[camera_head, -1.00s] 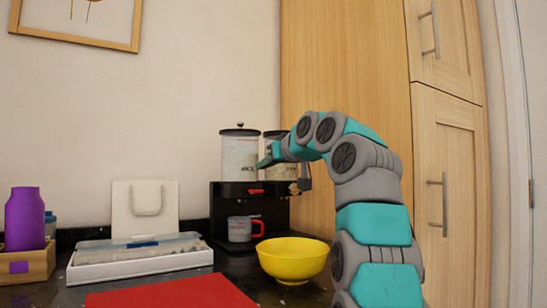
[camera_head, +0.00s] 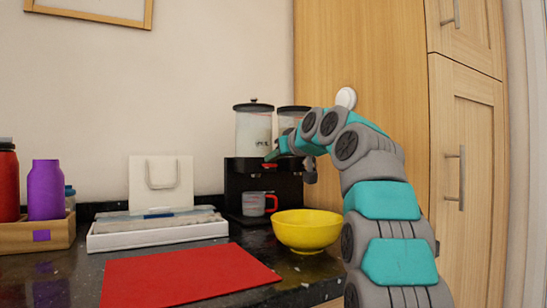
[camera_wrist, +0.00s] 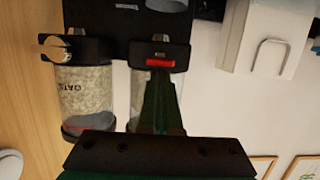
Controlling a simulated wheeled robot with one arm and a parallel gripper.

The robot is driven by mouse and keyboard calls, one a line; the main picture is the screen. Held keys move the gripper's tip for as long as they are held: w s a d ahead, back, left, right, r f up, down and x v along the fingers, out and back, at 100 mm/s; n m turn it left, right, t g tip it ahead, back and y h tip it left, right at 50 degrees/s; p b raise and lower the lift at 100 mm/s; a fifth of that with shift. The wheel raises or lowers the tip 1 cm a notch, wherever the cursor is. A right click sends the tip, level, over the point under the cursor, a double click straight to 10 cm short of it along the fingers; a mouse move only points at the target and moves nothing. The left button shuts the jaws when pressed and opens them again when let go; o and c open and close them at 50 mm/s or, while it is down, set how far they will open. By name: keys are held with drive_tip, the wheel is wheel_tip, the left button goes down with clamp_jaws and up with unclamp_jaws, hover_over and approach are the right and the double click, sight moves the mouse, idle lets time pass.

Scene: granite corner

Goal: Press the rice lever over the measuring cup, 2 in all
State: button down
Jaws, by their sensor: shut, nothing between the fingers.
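The black dispenser (camera_head: 240,185) stands against the wall with two clear canisters on top. The rice canister (camera_head: 252,130) is the left one. Its red lever (camera_head: 269,166) sits on the dispenser's front and also shows in the wrist view (camera_wrist: 160,62), which is upside down. The clear measuring cup (camera_head: 253,204) with a red handle stands upright under the rice side. My gripper (camera_head: 272,157) is shut and empty, its tips just above the red lever. In the wrist view my fingers (camera_wrist: 158,78) reach the lever's edge; I cannot tell whether they touch it.
A yellow bowl (camera_head: 307,231) stands in front of the dispenser, below my arm. A red mat (camera_head: 185,277) lies at the front. A white tray (camera_head: 158,234), a white bag (camera_head: 160,195) and a wooden box (camera_head: 35,237) with bottles stand left. The oats canister (camera_wrist: 85,95) is beside the rice.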

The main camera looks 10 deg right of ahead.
drive_tip(key=shift+f, duration=0.1)
drive_tip(key=shift+f+b, duration=0.8)
drive_tip(key=shift+b, duration=0.1)
drive_tip(key=shift+r, duration=0.1)
drive_tip(key=s+d+r+p, duration=0.1)
drive_tip(key=s+d+r, duration=0.2)
drive_tip(key=s+r, duration=0.3)
drive_tip(key=s, duration=0.3)
drive_tip(key=shift+s+r, duration=0.15)
idle(0.5)
